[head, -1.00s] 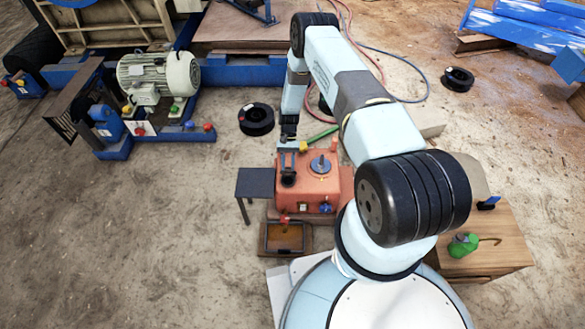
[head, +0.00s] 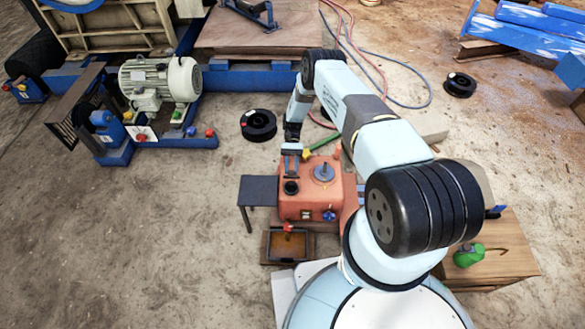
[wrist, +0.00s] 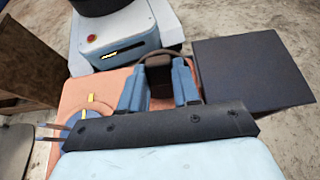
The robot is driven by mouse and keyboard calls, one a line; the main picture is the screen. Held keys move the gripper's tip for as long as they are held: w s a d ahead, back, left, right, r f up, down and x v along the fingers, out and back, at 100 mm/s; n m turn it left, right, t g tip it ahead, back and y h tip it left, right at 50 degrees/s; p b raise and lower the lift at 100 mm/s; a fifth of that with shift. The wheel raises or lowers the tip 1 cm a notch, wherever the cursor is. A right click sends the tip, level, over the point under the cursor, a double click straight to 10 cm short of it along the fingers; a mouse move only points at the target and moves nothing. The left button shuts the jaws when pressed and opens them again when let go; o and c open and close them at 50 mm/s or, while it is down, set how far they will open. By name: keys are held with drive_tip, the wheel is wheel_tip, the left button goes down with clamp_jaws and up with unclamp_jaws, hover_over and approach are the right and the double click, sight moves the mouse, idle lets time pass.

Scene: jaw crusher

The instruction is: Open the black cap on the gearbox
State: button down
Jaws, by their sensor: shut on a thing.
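The orange gearbox (head: 328,207) stands in front of my base in the head view. Its round black cap (head: 291,188) is on the left part of its top, at the tips of my gripper (head: 291,172). In the wrist view, the two blue-grey fingers of my gripper (wrist: 159,88) are shut on the dark cap (wrist: 160,73) between them. The orange top of the gearbox (wrist: 100,88) shows below and to the left of them. I cannot tell whether the cap is seated or raised; its lower part is hidden.
A dark small table (head: 258,191) stands close to the gearbox's left side. A tray (head: 288,246) lies in front of the gearbox. A wooden box with a green can (head: 468,257) is at the right.

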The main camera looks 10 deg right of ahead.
drive_tip(key=shift+d+f, duration=0.1)
drive_tip(key=shift+f, duration=0.05)
drive_tip(key=c, duration=0.8)
unclamp_jaws()
drive_tip(key=shift+w, duration=0.15)
drive_tip(key=v, duration=1.3)
drive_tip(key=shift+w+r, duration=0.2)
drive_tip(key=shift+w, duration=0.05)
